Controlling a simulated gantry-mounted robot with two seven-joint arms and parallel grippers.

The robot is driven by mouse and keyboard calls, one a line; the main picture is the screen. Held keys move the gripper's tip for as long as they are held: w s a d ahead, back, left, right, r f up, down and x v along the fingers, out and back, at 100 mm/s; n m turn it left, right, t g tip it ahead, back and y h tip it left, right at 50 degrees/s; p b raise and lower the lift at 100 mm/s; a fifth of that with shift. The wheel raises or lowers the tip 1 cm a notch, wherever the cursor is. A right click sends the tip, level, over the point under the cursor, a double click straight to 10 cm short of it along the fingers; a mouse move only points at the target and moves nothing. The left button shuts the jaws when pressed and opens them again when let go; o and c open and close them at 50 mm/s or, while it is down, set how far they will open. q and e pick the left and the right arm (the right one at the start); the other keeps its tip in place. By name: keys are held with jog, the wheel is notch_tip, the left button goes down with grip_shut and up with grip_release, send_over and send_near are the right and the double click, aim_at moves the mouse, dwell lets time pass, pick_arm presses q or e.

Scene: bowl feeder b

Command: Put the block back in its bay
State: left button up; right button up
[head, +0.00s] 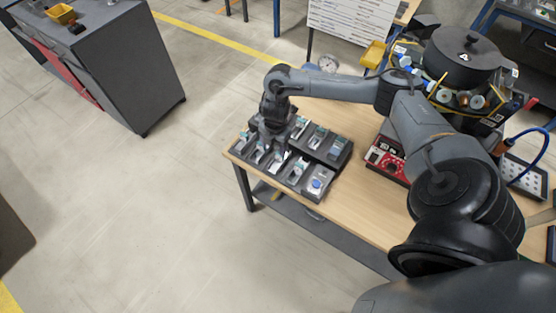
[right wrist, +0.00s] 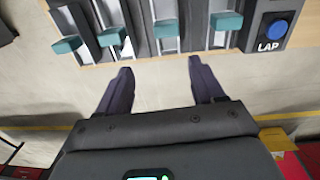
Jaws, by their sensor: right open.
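Two dark trays with compartments, a front tray (head: 316,198) and a back tray (head: 343,160), sit near the table's left end. Several narrow pale pieces with teal tops stand in them; a teal-topped piece (right wrist: 166,28) shows close in the right wrist view. I cannot tell which is the task's block. My right gripper (head: 279,156) is over the left part of the trays. In the right wrist view its fingers (right wrist: 160,75) are apart with nothing between them, just short of the row of teal-topped pieces. My left gripper is not in view.
A round blue button (right wrist: 275,28) marked LAP is at the row's end. A red box (head: 388,160) and a black bowl feeder (head: 465,60) stand farther right on the wooden table (head: 350,205). Bare wood lies between trays and red box. A grey cabinet (head: 125,70) stands apart.

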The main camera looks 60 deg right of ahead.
jog(key=a+f+m+t+y, duration=0.25)
jog(key=a+t, duration=0.35)
jog(key=a, duration=2.3)
jog(key=s+d+r+m+g+h, duration=0.1)
jog(key=s+d+r+m, duration=0.1)
jog(key=s+m, duration=0.4)
jog(key=s+d+r+m+g+h, duration=0.1)
jog(key=s+d+r+m+g, duration=0.1)
jog(key=s+m, duration=0.5)
jog(key=shift+s+d+r, duration=0.55)
jog(key=shift+s+r, duration=0.15)
jog(key=shift+s, duration=0.2)
jog(key=shift+h, duration=0.25)
